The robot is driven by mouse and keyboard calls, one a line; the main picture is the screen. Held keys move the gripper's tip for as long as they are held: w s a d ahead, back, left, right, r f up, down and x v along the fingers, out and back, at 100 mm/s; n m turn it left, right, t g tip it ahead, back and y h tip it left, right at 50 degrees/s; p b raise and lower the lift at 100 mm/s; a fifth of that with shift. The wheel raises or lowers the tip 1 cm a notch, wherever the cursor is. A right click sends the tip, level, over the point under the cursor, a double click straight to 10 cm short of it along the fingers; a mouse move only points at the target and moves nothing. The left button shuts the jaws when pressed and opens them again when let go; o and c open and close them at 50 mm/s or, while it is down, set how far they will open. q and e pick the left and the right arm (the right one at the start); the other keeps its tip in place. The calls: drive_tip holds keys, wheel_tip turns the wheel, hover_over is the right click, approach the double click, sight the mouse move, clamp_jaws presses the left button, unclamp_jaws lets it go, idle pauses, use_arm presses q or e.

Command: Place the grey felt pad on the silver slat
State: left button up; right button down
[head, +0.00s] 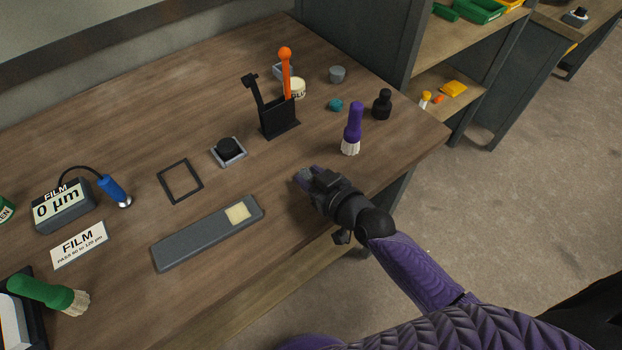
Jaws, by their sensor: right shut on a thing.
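The silver slat (190,243) is a long flat grey bar lying at a slant on the wooden table, left of my right gripper. A small cream square (238,213) lies on its upper right end. My right gripper (305,176) is low over the table's front part, right of the slat and apart from it. It is shut on a small grey piece at its fingertips, which looks like the grey felt pad; the fingers mostly hide it. My left gripper is not in view.
A purple brush (353,125) stands behind my right gripper, near a black bottle-shaped thing (382,104). A black holder (278,121) with an orange tool (286,72), a square frame (180,181) and a film gauge (63,205) are farther back and left. Table between gripper and slat is clear.

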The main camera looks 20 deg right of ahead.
drive_tip(key=shift+r, duration=0.1)
drive_tip(key=shift+f, duration=0.2)
drive_tip(key=shift+c, duration=1.5)
unclamp_jaws()
